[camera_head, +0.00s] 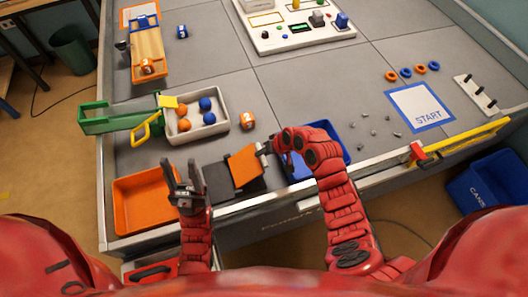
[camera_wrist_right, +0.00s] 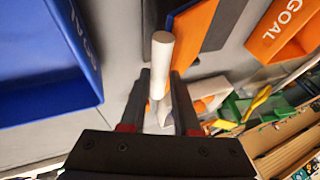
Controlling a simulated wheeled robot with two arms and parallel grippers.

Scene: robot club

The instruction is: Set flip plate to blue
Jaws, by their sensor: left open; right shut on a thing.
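The flip plate (camera_head: 245,166) stands between the orange and blue trays, its visible face orange and tilted, beside a dark grey panel (camera_head: 218,183). In the right wrist view the orange plate (camera_wrist_right: 193,35) is at the top. My right gripper (camera_head: 268,147) is at the plate's right side. The right wrist view shows its fingers (camera_wrist_right: 160,95) shut around a white round handle (camera_wrist_right: 161,58). My left gripper (camera_head: 183,182) is open and empty, over the orange tray's right side.
The orange tray (camera_head: 140,207) lies at the front left and the blue tray (camera_head: 337,150) sits partly behind my right arm. A white tray (camera_head: 214,130) with orange and blue balls stands behind. The grey table between is mostly clear.

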